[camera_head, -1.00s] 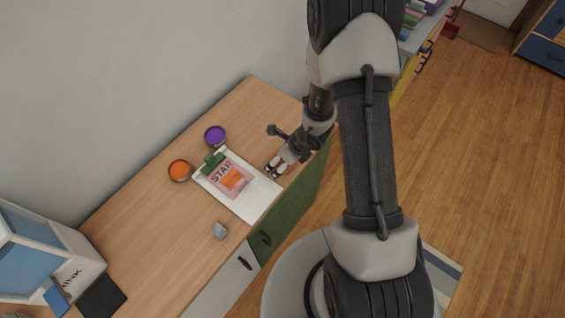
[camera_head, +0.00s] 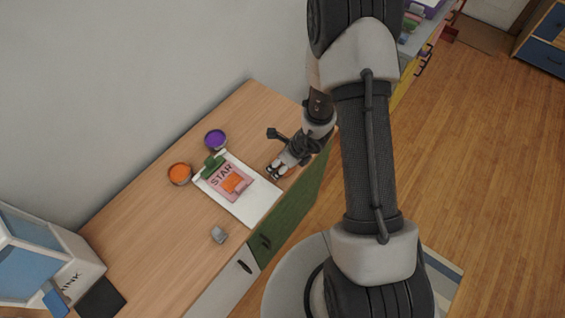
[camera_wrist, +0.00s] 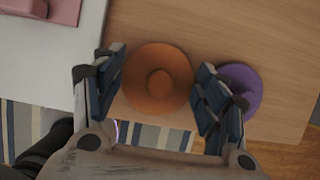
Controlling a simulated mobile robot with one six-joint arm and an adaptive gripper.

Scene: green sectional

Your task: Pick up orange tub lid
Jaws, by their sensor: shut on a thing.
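The orange tub lid (camera_wrist: 157,78) is a round disc with a small raised knob in its middle. In the wrist view it sits between the two blue-padded fingers of my gripper (camera_wrist: 160,86), which is shut on its opposite edges. In the head view my gripper (camera_head: 277,168) is low over the right part of the wooden cabinet top, by the clipboard's edge. The lid is not clear in that view, behind the fingers. I cannot tell whether the lid is clear of the wood.
A purple lid (camera_wrist: 240,88) lies just beyond the right finger. An orange tub (camera_head: 180,173) and a purple tub (camera_head: 215,138) stand near the wall. A clipboard (camera_head: 252,207) and a small grey object (camera_head: 219,235) lie nearer. The left-centre wood is clear.

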